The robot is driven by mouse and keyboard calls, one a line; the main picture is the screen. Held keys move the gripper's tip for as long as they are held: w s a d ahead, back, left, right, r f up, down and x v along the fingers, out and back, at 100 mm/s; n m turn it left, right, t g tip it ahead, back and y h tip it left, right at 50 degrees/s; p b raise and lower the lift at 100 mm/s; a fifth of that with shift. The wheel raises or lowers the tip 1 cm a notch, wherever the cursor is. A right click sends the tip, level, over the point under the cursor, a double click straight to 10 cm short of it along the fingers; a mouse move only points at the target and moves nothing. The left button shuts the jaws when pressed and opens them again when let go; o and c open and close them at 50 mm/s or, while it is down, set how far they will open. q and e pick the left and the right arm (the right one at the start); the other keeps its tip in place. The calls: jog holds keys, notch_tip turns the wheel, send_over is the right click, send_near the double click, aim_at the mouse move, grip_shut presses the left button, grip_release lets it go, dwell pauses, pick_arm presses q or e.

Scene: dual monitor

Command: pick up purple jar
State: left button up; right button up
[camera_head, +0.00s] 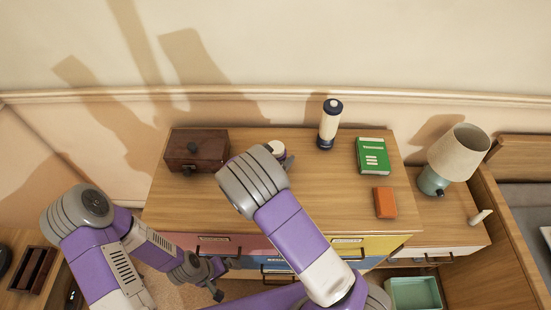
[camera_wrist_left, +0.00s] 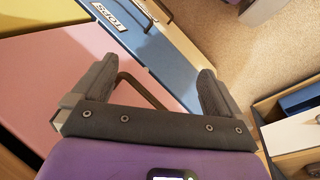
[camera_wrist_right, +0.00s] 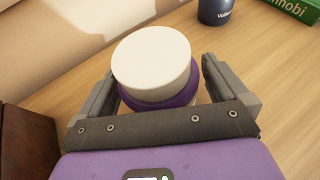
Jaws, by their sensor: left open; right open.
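The purple jar with a cream-white lid (camera_wrist_right: 153,62) stands on the wooden dresser top; in the head view only a small part of it (camera_head: 276,147) shows behind my right arm. My right gripper (camera_wrist_right: 160,75) is open, with one finger on each side of the jar. Whether the fingers touch it I cannot tell. The jar's lower body is hidden by the gripper. My left gripper (camera_head: 221,279) is open and empty, low in front of the dresser's drawers; its fingers also show in the left wrist view (camera_wrist_left: 152,82).
A dark wooden box (camera_head: 196,150) stands left of the jar. A dark blue and cream bottle (camera_head: 329,124), a green book (camera_head: 372,156) and an orange block (camera_head: 385,202) are to the right. A lamp (camera_head: 452,158) stands at far right.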

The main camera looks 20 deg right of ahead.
jog(key=shift+r, duration=0.1)
jog(key=c, duration=1.2)
